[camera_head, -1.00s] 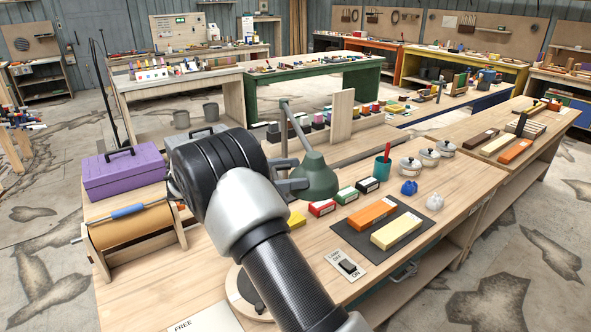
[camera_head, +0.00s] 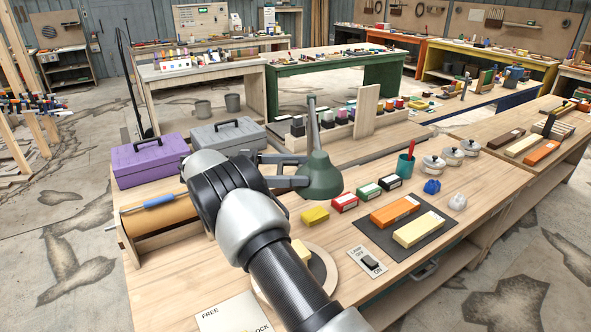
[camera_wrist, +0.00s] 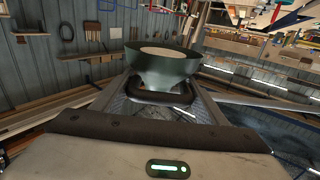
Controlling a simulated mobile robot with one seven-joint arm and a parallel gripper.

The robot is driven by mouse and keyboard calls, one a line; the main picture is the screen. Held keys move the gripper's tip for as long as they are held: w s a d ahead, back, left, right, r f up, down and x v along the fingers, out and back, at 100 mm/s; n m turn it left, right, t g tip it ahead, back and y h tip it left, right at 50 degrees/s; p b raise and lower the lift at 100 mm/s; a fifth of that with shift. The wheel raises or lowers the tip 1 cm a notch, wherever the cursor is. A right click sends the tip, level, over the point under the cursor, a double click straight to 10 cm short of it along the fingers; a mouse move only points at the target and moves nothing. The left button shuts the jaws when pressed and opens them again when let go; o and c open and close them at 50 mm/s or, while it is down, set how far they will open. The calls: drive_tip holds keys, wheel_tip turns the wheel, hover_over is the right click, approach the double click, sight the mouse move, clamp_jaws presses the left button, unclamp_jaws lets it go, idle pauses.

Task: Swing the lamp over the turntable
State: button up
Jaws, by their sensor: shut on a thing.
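The lamp (camera_head: 321,178) has a dark green shade on a grey post and arm. In the head view its shade hangs beyond the yellow block, toward the back of the bench. My gripper (camera_head: 304,172) is shut on the lamp at its shade end; in the wrist view the shade (camera_wrist: 163,70) stands between my fingers (camera_wrist: 162,92). The turntable (camera_head: 333,277) is a round wooden disc with a dark centre, nearer the front of the bench. My arm hides much of it. A pale yellow piece (camera_head: 301,250) shows at the turntable, partly hidden. The shade is apart from the turntable.
A yellow block (camera_head: 315,215), a red box (camera_head: 345,203) and a green box (camera_head: 369,191) stand right of the lamp. A dark mat (camera_head: 372,238) holds two bars. A lamp switch (camera_head: 369,262) lies in front. Purple (camera_head: 150,163) and grey (camera_head: 228,138) toolboxes stand left.

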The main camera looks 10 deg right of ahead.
drive_tip(key=shift+f, duration=0.25)
drive_tip(key=o, duration=1.5)
drive_tip(key=shift+r, duration=0.1)
drive_tip(key=shift+r, duration=0.1)
wheel_tip(320, 180, up, 10)
drive_tip(key=shift+f, duration=0.1)
drive_tip(key=shift+c, duration=0.3)
